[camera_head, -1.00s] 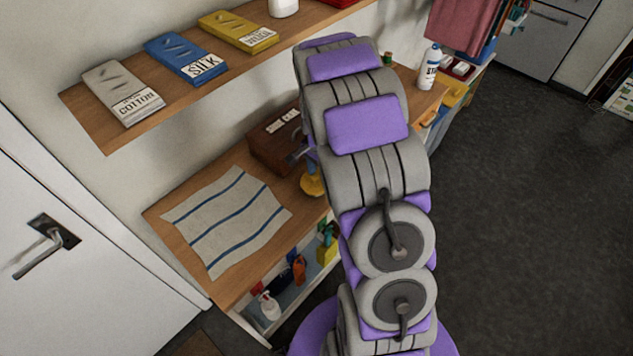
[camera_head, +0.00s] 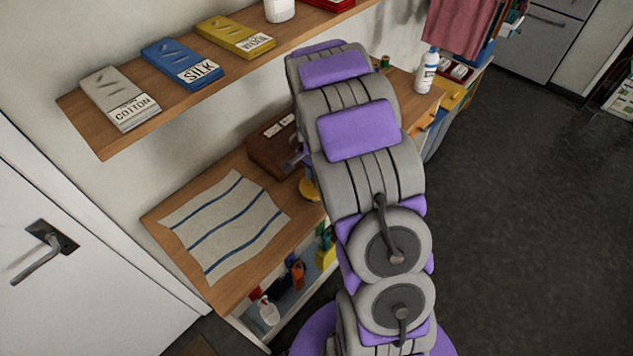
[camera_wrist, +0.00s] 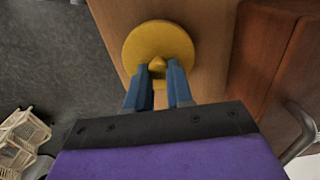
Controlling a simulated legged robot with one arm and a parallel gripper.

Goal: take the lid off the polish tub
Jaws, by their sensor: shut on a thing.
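A round yellow lid (camera_wrist: 158,36) with a small knob shows in the wrist view, seen from above. My gripper (camera_wrist: 158,72) has its two blue fingers shut on the knob. In the head view a bit of yellow (camera_head: 308,189) shows beside my arm, over the wooden worktop. My arm hides most of it and the gripper there. The tub's body is not clearly visible, so I cannot tell whether the lid sits on it or is raised.
A brown wooden box (camera_head: 272,147) stands close behind, near the wall. A striped cloth (camera_head: 226,224) lies on the worktop (camera_head: 157,217) to the left. A shelf (camera_head: 93,131) with cloth packs overhangs the worktop. A white bottle (camera_head: 427,72) stands at the far right end.

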